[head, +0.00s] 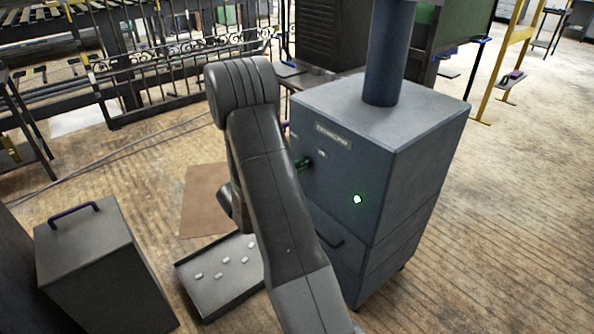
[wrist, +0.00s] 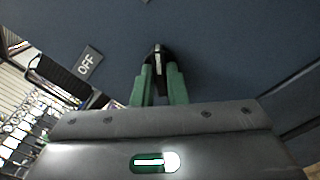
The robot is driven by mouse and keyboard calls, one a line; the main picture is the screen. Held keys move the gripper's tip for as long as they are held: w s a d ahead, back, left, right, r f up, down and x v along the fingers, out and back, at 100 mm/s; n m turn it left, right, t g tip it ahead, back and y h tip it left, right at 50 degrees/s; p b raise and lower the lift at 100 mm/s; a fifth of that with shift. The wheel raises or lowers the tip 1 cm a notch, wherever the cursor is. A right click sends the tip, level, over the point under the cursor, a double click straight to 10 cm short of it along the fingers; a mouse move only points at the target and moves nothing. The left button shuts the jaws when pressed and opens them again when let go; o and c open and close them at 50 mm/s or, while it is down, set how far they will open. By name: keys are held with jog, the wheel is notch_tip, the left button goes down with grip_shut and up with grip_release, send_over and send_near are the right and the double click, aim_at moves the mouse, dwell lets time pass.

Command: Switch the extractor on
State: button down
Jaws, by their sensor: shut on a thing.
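The extractor (head: 345,185) is a blue-grey cabinet with a thick round duct (head: 385,60) rising from its top. Its front bears a nameplate (head: 332,137), small labels, and a green lamp (head: 357,199) that glows. My gripper (head: 304,163) is at the upper front face, partly hidden by my arm. In the wrist view its green fingers (wrist: 158,84) are shut on a black knob (wrist: 157,58) with a white pointer line. The line runs roughly up the picture, not toward the OFF label (wrist: 88,62) at its left. Any ON label is hidden or unreadable there.
A grey cabinet (head: 90,255) with a purple handle stands at the lower left. A shallow tray (head: 222,300) with several small pale pieces lies on the floor near the extractor, beside a brown mat (head: 203,200). Iron gates (head: 180,75) stand behind.

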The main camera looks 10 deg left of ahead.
dwell(0.3)
jog(key=c, duration=1.5)
grip_release()
jog(key=shift+o, duration=0.2)
jog(key=p+v, duration=0.3)
jog(key=v, duration=1)
jog(key=shift+s+a, duration=0.25)
jog(key=shift+s, duration=0.05)
jog(key=b+x, duration=0.3)
jog(key=x, duration=1)
jog(key=shift+w+d, duration=0.25)
jog(key=shift+w, duration=0.05)
